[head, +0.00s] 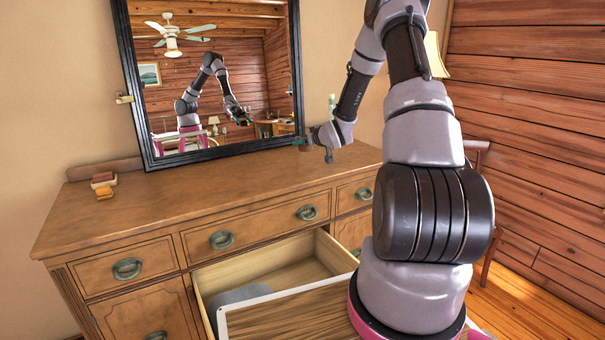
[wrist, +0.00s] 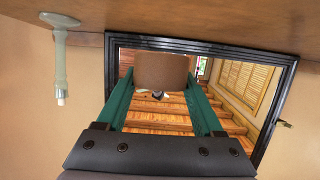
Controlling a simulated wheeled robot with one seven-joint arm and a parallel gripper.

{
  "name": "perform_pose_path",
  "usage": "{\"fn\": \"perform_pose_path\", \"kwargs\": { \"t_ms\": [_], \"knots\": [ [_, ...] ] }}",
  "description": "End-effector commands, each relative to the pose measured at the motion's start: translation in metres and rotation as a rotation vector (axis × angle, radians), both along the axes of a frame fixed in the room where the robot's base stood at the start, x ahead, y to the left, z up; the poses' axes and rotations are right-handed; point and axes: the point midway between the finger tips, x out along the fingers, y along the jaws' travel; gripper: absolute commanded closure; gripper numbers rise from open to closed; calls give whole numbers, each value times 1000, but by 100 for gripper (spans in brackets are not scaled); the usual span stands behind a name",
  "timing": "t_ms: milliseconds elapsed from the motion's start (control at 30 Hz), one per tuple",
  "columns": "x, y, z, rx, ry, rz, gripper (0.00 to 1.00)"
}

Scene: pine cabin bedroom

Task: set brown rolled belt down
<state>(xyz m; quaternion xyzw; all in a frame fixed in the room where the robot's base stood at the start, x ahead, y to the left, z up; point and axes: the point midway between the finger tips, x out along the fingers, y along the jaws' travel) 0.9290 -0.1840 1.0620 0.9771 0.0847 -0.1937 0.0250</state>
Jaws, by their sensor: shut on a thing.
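The brown rolled belt (wrist: 162,70) is a short brown cylinder between the two teal fingers of my gripper (head: 301,145) in the wrist view. My gripper is shut on it. In the head view my gripper is at the back of the wooden dresser top (head: 225,190), in front of the mirror's lower right corner. The belt is small and dark there. The dresser top also shows along the upper edge of the wrist view (wrist: 230,32), which is upside down. I cannot tell whether the belt touches it.
A black-framed mirror (head: 297,70) stands behind the dresser. Small brown and orange items (head: 104,186) lie at the dresser's left end. A drawer (head: 285,268) is open, with grey cloth inside. The dresser top's middle is clear.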

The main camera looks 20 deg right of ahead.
Motion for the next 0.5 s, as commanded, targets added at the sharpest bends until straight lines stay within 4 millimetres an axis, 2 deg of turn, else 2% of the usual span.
{"fn": "perform_pose_path", "kwargs": {
  "t_ms": [300, 367, 500],
  "knots": [
    [1, -2, 0, 1, 0, 3, 97],
    [1, -2, -6, 2, 1, 2, 97],
    [1, -1, -30, 4, 4, 3, 97]
  ]
}}
